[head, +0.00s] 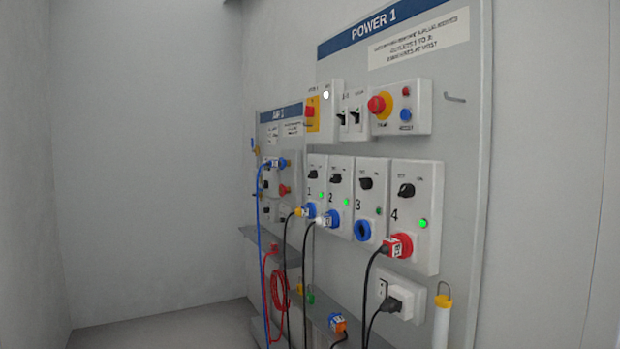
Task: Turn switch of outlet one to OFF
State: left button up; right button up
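Outlet one (314,190) is the leftmost of the numbered grey outlet boxes on the POWER 1 panel (460,165). Its black rotary switch (313,174) sits near the top of the box; the view is too small to tell which way it points. A small green light shows beside the number 1. Neither of my grippers is in view.
Outlets two (340,195), three (370,200) and four (415,215) stand to the right; two and four have plugs and lit green lights. Cables hang below over a grey ledge. The AIR 1 panel (267,130) is at the left. Open floor (180,328) lies left.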

aim_at(313, 173)
jog(key=z, duration=0.6)
jog(key=i+j+z, duration=0.15)
jog(key=j+z, duration=0.15)
jog(key=i+j+z, duration=0.15)
jog(key=j+z, duration=0.5)
jog(key=i+j+z, duration=0.15)
jog(key=j, duration=0.45)
jog(key=j+z, duration=0.15)
jog(key=j, duration=0.4)
